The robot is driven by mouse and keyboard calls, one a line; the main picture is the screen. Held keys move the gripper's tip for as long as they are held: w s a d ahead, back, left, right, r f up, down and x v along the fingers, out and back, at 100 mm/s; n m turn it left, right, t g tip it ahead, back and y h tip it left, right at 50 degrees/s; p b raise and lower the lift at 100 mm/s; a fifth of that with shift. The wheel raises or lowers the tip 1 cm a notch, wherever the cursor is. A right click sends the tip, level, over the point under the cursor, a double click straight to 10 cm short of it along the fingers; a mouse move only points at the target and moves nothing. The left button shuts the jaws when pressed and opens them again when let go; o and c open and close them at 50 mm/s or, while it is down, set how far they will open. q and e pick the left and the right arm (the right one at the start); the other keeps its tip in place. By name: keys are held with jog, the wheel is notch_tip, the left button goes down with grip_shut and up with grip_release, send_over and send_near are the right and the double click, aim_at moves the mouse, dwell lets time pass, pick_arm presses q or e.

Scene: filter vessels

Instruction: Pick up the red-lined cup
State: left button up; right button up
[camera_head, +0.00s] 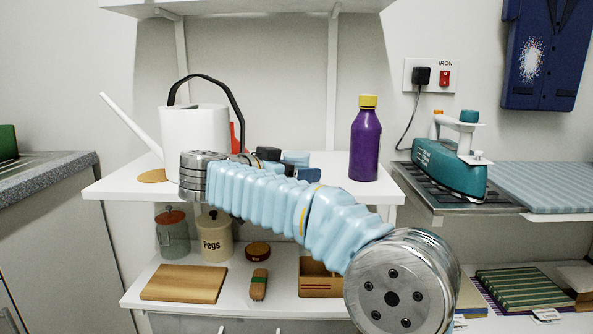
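I cannot make out a red-lined cup. A small red shape (237,137) shows behind the white watering can's handle, mostly hidden; I cannot tell what it is. My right arm crosses the shelf from the lower right to a metal joint at the can's foot. Small dark parts (268,153) just behind this arm seem to be my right gripper; its fingers are hidden, so I cannot tell if it is open or holds anything. A pale blue piece (296,157) shows beside them, only partly visible. My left gripper is not in view.
The white watering can (208,128) stands left on the upper shelf (120,188), a purple bottle (365,140) right. Below are a Pegs jar (215,238), a wooden board (184,284) and a wooden box (320,287). A teal iron (450,168) stands further right.

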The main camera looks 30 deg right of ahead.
jog(key=c, duration=0.6)
jog(key=shift+r, duration=0.1)
jog(key=shift+a, duration=0.1)
